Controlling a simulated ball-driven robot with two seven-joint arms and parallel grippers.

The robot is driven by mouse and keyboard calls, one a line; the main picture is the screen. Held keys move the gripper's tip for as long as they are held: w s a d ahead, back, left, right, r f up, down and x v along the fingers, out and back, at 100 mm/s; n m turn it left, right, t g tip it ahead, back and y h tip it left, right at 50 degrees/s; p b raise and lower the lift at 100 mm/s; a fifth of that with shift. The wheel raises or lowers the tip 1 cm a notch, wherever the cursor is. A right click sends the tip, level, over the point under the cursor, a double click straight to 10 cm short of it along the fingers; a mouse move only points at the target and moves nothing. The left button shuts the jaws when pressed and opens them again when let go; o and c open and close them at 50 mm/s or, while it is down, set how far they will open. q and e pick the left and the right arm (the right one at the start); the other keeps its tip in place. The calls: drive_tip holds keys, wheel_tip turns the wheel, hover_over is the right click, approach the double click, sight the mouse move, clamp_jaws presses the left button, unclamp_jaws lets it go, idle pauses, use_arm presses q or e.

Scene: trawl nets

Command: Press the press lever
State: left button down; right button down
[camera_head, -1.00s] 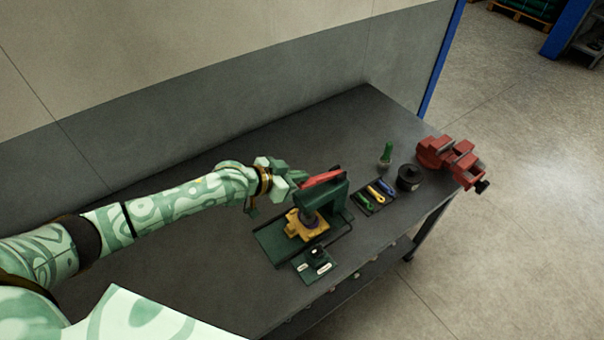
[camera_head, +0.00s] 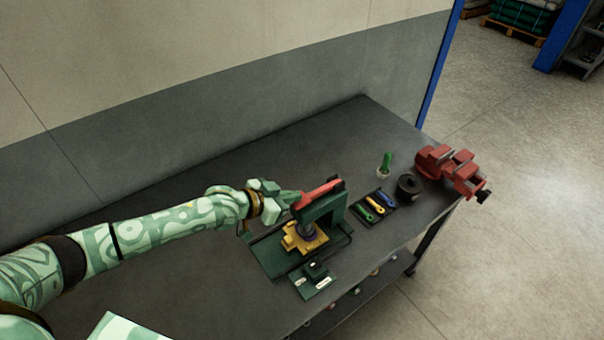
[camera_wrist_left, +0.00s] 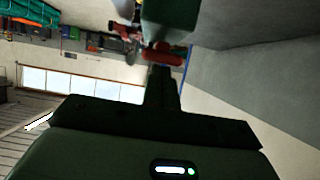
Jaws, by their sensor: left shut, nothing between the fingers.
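The press lever (camera_head: 320,193) is a red bar on top of the green press (camera_head: 322,210), on the dark workbench. It slopes gently up to the right in the head view. A yellow fixture (camera_head: 303,238) sits under the press on its green base. My left gripper (camera_head: 291,197) is shut and empty at the lever's left end; whether it touches the lever I cannot tell. In the left wrist view the shut fingers (camera_wrist_left: 162,90) point up the picture, with a red piece, probably the lever, just beyond them. My right gripper is not in view.
A green block with labels (camera_head: 315,279) lies in front of the press. A tray of coloured tools (camera_head: 374,206), a black round part (camera_head: 409,186), a green-handled item (camera_head: 386,163) and a red vise (camera_head: 451,170) stand to the right. The bench's back left (camera_head: 300,150) is clear.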

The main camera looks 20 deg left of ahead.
use_arm(q)
drive_tip(key=shift+s+a+f, duration=0.15)
drive_tip(key=shift+s+f, duration=0.25)
drive_tip(key=shift+f, duration=0.3)
drive_tip(key=r+p, duration=0.5)
drive_tip(key=shift+w, duration=0.35)
drive_tip(key=f+v, duration=0.1)
drive_tip(key=v, duration=0.8)
drive_tip(key=shift+s+a+b, duration=0.3)
drive_tip(key=shift+s+a, duration=0.05)
drive_tip(key=shift+s, duration=0.25)
